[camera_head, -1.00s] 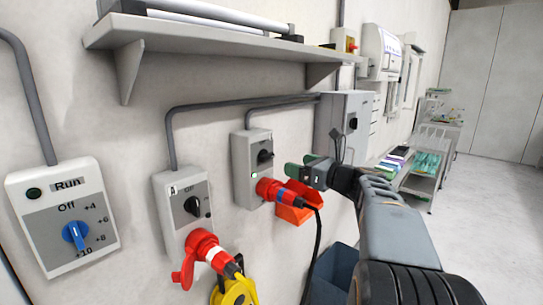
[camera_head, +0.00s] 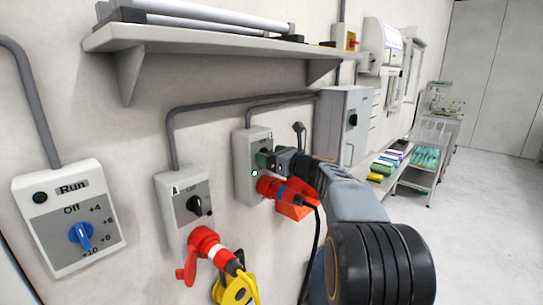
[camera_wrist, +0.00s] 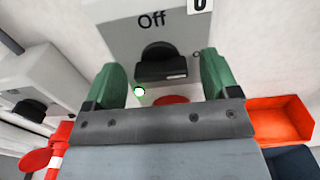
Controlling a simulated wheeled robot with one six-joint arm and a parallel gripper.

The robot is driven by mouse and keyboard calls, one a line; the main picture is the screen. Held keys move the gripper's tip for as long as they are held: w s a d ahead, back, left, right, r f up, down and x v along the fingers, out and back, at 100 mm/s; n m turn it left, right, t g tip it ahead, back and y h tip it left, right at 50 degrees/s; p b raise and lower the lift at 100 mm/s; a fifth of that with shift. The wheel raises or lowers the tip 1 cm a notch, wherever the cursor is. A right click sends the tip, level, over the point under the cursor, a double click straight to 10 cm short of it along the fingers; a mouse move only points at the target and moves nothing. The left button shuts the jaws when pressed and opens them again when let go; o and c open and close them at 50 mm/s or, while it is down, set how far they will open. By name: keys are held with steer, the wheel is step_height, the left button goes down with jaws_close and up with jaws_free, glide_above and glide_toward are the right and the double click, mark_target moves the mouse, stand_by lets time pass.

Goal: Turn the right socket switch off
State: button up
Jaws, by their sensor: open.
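The right socket (camera_head: 247,181) is a grey wall box with a lit green lamp (camera_head: 255,173) and a red plug (camera_head: 283,190) in its lower part. In the wrist view its black rotary switch (camera_wrist: 162,64) sits under the word "Off", with the knob's bar lying crosswise. My gripper (camera_head: 268,158) is at the switch, hiding the knob in the head view. In the wrist view the gripper (camera_wrist: 168,78) is open, with one green finger on each side of the knob. I cannot tell whether either finger touches it.
The left socket (camera_head: 170,204) with its black switch and red plug (camera_head: 205,246) is to the left. A control box with a blue knob (camera_head: 80,235) is at far left. An orange bin (camera_wrist: 282,122) hangs beside the right socket. A shelf (camera_head: 200,40) juts out above.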

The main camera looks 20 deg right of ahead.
steer(key=c, duration=0.9)
steer(key=shift+f+n+b, duration=0.1)
steer(key=shift+n+b, duration=0.3)
steer(key=shift+b, duration=0.1)
steer(key=n+b, duration=0.3)
steer(key=b, duration=0.1)
steer(key=shift+f, duration=0.2)
steer(key=n+b, duration=0.5)
steer(key=shift+a, duration=0.15)
steer(key=n+b, duration=0.4)
steer(key=shift+s+n, duration=0.1)
steer(key=shift+n, duration=0.3)
steer(key=n+b, duration=0.2)
steer(key=n, duration=0.2)
steer(key=shift+b, duration=0.35)
steer(key=shift+r+n, duration=0.1)
steer(key=shift+n, duration=0.2)
